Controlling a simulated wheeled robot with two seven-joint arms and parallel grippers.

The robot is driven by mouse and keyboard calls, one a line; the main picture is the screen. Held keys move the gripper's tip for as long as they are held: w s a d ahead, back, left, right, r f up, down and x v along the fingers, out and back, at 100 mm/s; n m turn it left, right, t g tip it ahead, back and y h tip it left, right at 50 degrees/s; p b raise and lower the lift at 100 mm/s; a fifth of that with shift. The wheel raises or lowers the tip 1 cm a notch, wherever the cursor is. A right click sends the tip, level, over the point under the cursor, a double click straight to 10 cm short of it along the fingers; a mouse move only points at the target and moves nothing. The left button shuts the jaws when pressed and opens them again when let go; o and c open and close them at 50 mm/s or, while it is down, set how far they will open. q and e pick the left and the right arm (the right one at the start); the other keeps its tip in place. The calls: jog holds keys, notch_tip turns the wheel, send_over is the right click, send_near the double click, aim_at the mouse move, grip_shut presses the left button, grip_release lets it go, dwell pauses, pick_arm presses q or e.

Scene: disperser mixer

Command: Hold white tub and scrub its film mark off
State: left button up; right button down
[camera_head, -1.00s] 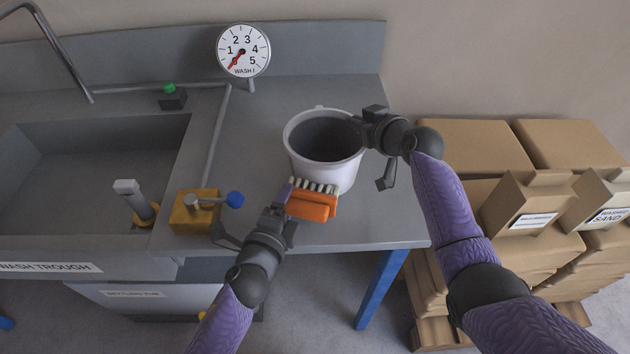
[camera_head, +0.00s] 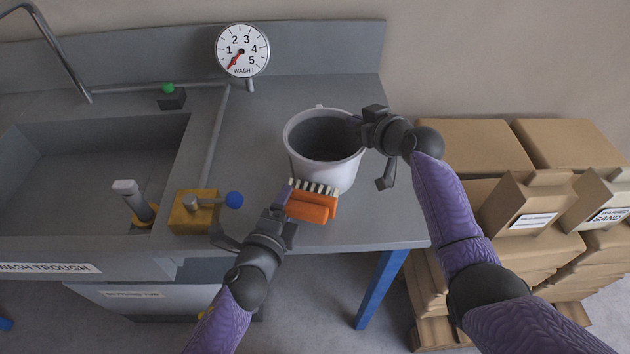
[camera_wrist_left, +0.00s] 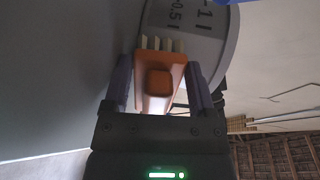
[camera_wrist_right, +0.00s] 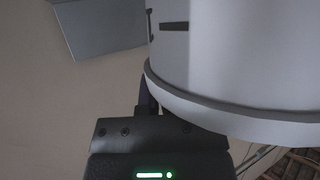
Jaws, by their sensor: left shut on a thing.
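The white tub (camera_head: 328,172) stands upright on the grey worktop, its dark inside open to the top. In the left wrist view its wall (camera_wrist_left: 185,45) carries volume marks. My left gripper (camera_head: 283,213) is shut on an orange scrub brush (camera_head: 312,207) with pale bristles (camera_wrist_left: 160,43). The bristles are at the tub's near wall; I cannot tell if they touch. My right gripper (camera_head: 367,130) is at the tub's right rim, with one finger outside the wall and the other hidden, and appears shut on it. A dark bar (camera_wrist_right: 174,26) shows on the wall. I cannot make out a film mark.
A wash trough (camera_head: 100,180) is at the left, with a yellow valve block (camera_head: 193,212) beside it. A dial (camera_head: 242,50) stands behind. Cardboard boxes (camera_head: 475,146) are stacked at the right, past the worktop edge. The worktop (camera_head: 255,120) left of the tub is clear.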

pick_arm(q)
jog(key=shift+s+r, duration=0.2)
jog(key=shift+r, duration=0.6)
jog(key=shift+s+r, duration=0.15)
jog(key=shift+r, duration=0.6)
jog(key=shift+v, duration=0.8)
jog(key=shift+f, duration=0.15)
jog(key=shift+x, duration=1.15)
jog(key=shift+r, duration=0.2)
